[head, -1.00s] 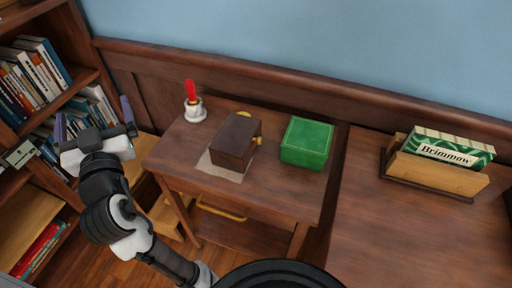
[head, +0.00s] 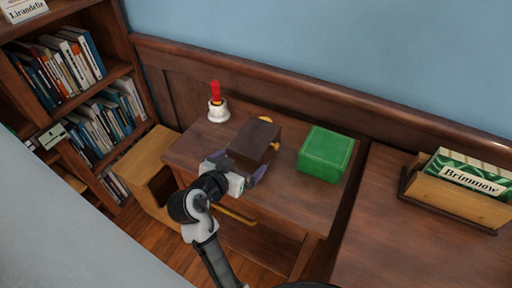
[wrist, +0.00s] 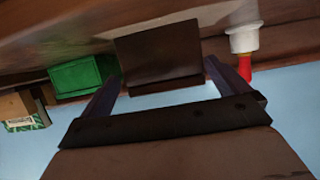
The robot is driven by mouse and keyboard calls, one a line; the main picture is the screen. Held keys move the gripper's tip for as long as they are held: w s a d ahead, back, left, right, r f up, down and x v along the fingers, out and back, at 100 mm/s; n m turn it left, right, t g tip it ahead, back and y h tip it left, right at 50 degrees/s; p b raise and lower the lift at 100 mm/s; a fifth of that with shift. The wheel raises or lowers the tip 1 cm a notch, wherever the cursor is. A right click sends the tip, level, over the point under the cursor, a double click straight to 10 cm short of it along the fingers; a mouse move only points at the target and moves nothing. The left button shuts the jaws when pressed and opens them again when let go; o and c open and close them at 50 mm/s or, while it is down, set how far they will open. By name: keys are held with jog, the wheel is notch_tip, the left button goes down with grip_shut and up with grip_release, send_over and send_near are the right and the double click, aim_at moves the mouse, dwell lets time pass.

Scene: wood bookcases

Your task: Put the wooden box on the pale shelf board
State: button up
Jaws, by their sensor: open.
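The wooden box (head: 255,139), dark brown with yellow knobs, sits on the small dark table. In the wrist view the box (wrist: 159,52) shows ahead between the fingers. My gripper (head: 240,172) is at the box's near side with its fingers spread. In the wrist view my gripper (wrist: 170,80) is open, one finger toward each side of the box; I cannot tell whether they touch it. A sliver of what looks like the pale shelf board (head: 72,180) shows low in the left bookcase; a large grey shape hides most of it.
A green box (head: 326,153) stands right of the wooden box. A white bell with a red handle (head: 217,103) stands behind left. Books fill the bookcase shelves. A file holder (head: 458,190) sits on the right desk.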

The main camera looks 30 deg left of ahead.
jog(key=x, duration=0.2)
jog(key=p+x, duration=0.1)
jog(key=x, duration=0.1)
jog(key=p+x, duration=0.1)
jog(key=x, duration=0.1)
jog(key=shift+w+a+r, duration=0.15)
jog(key=shift+w+r, duration=0.05)
jog(key=shift+w, duration=0.1)
jog(key=c, duration=1.2)
jog(key=shift+r, duration=0.15)
notch_tip(320, 180, up, 20)
jog(key=shift+b, duration=0.45)
